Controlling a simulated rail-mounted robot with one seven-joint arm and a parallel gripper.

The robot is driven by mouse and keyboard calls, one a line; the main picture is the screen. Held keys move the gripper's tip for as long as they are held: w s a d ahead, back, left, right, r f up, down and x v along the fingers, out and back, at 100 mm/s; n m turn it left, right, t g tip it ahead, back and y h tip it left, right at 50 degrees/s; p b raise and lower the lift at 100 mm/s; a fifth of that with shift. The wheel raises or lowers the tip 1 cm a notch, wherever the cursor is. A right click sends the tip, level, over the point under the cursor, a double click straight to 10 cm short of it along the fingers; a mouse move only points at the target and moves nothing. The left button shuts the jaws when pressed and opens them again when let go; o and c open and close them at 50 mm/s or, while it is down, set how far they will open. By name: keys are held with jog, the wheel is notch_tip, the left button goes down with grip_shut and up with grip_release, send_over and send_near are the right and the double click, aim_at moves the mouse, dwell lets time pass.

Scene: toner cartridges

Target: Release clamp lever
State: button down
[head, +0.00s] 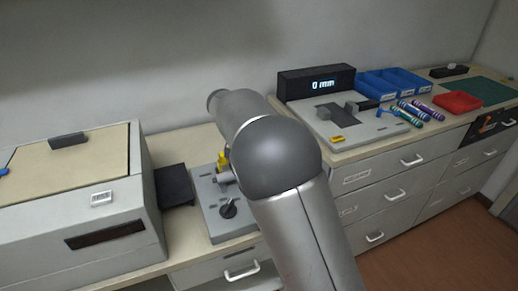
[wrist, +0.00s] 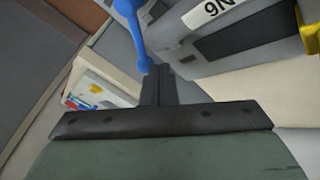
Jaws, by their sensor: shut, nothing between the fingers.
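A blue lever (wrist: 134,32) runs down from the top of the wrist view, and its lower end is beside the tips of my gripper (wrist: 159,72). I cannot tell whether they touch. The gripper's dark fingers are together with nothing between them. In the head view my own arm hides the gripper. A grey fixture (head: 208,192) with a black knob (head: 228,209) and a yellow part (head: 222,161) stands left of my arm, partly covered by it. In the wrist view, a grey body with a white label (wrist: 208,12) and a yellow part (wrist: 310,32) lies beyond the fingers.
A large grey box (head: 100,235) stands at the left, with a black pad (head: 173,186) beside it. On the right counter are a display reading 0 mm (head: 318,84), a grey measuring plate (head: 345,143), blue bins (head: 394,84), a red tray (head: 458,102) and several coloured tubes (head: 405,113).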

jog(key=d+m+g, duration=0.1)
jog(key=m+p, duration=0.1)
jog(key=shift+d+r+m+g+h, duration=0.1)
jog(key=shift+d+m+g+h, duration=0.25)
jog(key=shift+m+g+h, duration=0.05)
jog(key=d+m+g, duration=0.1)
jog(key=m+p, duration=0.1)
jog(key=m, duration=0.1)
jog(key=shift+s+d+g, duration=0.2)
jog(key=shift+d+g, duration=0.15)
jog(key=shift+g, duration=0.05)
jog(key=shift+s+a, duration=0.1)
jog(key=shift+s+a, duration=0.4)
jog(key=shift+s, duration=0.2)
